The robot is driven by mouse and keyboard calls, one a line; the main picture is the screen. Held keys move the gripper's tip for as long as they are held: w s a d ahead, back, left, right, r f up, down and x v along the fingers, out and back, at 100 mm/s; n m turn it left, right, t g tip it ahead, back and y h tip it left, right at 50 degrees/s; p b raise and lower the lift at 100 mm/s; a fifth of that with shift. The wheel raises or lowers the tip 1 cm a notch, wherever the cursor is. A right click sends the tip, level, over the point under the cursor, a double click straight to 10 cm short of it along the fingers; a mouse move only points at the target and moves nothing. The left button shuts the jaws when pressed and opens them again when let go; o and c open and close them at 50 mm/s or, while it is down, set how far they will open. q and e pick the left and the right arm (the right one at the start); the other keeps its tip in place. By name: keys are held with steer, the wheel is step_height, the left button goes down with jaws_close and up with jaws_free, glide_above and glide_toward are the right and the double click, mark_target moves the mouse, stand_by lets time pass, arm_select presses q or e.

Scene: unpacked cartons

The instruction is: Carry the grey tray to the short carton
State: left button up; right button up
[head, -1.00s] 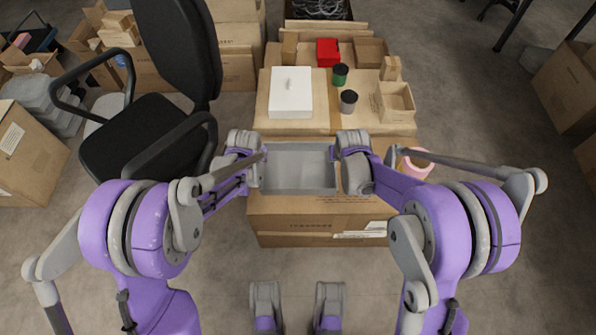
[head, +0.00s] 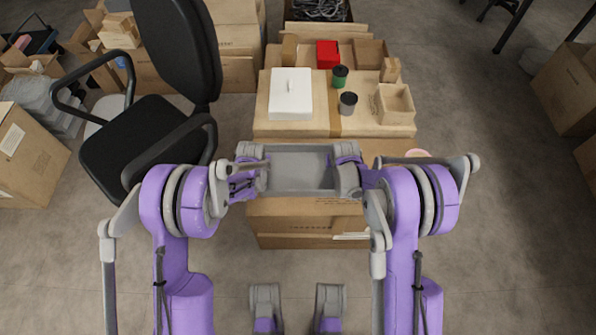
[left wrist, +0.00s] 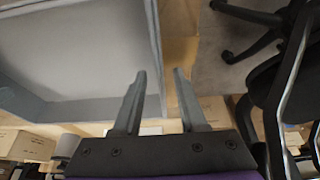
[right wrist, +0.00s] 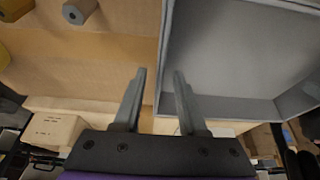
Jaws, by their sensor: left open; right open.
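The grey tray (head: 300,186) lies level over the front cardboard carton (head: 310,225) and looks empty. My left gripper (head: 263,172) is at its left wall and my right gripper (head: 340,172) at its right wall. In the left wrist view the left fingers (left wrist: 160,72) are apart, with the tray's wall (left wrist: 152,30) running between them. In the right wrist view the right fingers (right wrist: 159,72) are apart, with the opposite wall (right wrist: 165,40) between them. I cannot tell which carton is the short one.
Behind stands a carton (head: 300,128) bearing a white box (head: 291,92), a dark-lidded cup (head: 348,103), a green cup (head: 340,77) and an open wooden box (head: 396,103). An office chair (head: 140,140) stands close on the left. The floor (head: 510,200) on the right is clear.

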arm_select(q)
steer(key=shift+w+f, duration=0.1)
steer(key=shift+f, duration=0.2)
arm_select(e)
steer(key=shift+w+f, duration=0.1)
steer(key=shift+f, duration=0.2)
arm_select(q)
steer(key=shift+c, duration=0.3)
arm_select(e)
steer(key=shift+c, duration=0.3)
arm_select(q)
jaws_close()
arm_select(e)
jaws_close()
